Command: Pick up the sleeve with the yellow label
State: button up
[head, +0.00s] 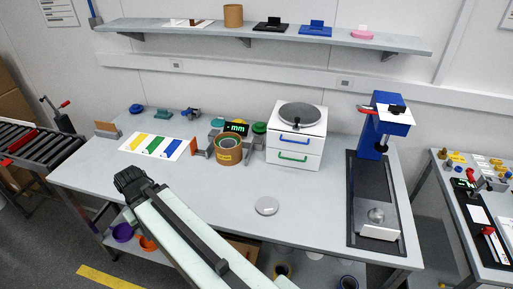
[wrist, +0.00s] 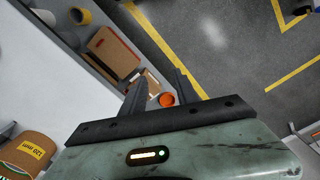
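A brown sleeve (head: 228,158) with a yellow label stands upright on the bench, left of the white drawer unit. Part of it shows at the lower left of the wrist view (wrist: 40,143), where the label reads 120 mm. A grey and green measuring device with a lit display stands close around and behind it. My gripper (head: 128,179) is over the left front of the bench, apart from the sleeve. In the wrist view my gripper (wrist: 158,76) has its two fingers spread with nothing held; boxes and an orange ring show far below.
A white drawer unit (head: 296,140) stands right of the sleeve and a blue press (head: 386,120) farther right. A flat grey disc (head: 266,206) lies toward the front. A card with coloured stripes (head: 154,146) lies left. Another brown cylinder (head: 233,15) stands on the wall shelf.

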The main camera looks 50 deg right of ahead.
aim_at(226, 156)
jog(key=z, duration=1.1)
jog(key=k, duration=1.3)
jog(key=u, duration=0.4)
jog(key=i, duration=0.85)
jog(key=u, duration=1.05)
jog(key=i, duration=1.6)
jog(key=z, duration=0.1)
